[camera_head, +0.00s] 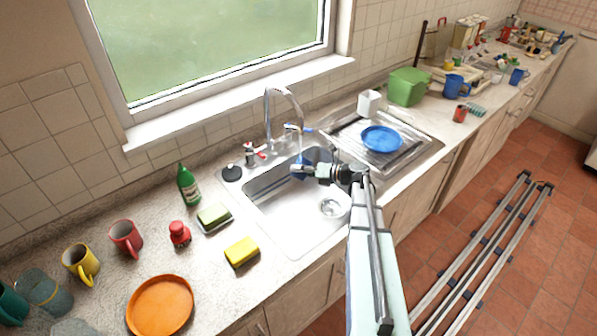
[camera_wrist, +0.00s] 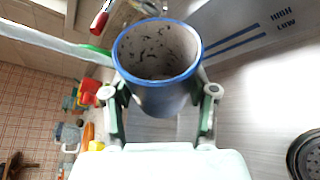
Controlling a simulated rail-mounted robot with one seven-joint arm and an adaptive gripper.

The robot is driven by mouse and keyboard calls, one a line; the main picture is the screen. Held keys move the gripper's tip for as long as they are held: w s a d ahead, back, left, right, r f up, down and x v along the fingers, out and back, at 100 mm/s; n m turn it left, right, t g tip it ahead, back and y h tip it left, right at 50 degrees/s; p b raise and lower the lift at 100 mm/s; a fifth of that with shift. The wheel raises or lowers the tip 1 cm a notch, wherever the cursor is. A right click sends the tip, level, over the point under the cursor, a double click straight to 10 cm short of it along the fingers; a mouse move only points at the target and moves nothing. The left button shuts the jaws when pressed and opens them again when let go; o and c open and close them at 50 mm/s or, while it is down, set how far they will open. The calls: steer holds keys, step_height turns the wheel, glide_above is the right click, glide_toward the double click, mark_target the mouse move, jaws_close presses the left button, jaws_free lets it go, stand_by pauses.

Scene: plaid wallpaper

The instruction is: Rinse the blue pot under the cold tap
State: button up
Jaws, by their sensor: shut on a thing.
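The blue pot (camera_wrist: 158,97) is in my gripper (camera_wrist: 160,115), with one finger on each side of it. Its blue rim faces the wrist camera, and dark specks cover its pale inside. In the head view a small part of the blue pot (camera_head: 303,158) shows at my gripper (camera_head: 300,170), over the back of the sink basin (camera_head: 285,222). The chrome tap (camera_head: 284,92) arches near it at the back of the sink. Its blue handle (camera_head: 303,129) is on the right and its red handle (camera_head: 262,154) on the left. I see no clear water stream.
A blue plate (camera_head: 381,139) lies on the drainboard at right. A green bottle (camera_head: 188,185), a sponge on a dish (camera_head: 214,215) and a yellow sponge (camera_head: 241,251) stand left of the sink. HIGH and LOW marks (camera_wrist: 284,18) and the drain (camera_wrist: 306,155) show in the wrist view.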

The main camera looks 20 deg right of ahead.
steer(key=s+d+p, duration=0.1)
steer(key=s+d, duration=0.3)
steer(key=s, duration=0.3)
steer(key=shift+s+d+p, duration=0.25)
steer(key=shift+s+p, duration=0.05)
stand_by(0.4)
stand_by(0.6)
steer(key=shift+s+d+r, duration=0.8)
steer(key=shift+s+r, duration=0.5)
steer(key=shift+r, duration=1.7)
steer(key=s+d, duration=0.5)
steer(key=s, duration=0.3)
steer(key=shift+s, duration=0.25)
steer(key=shift+d, duration=0.1)
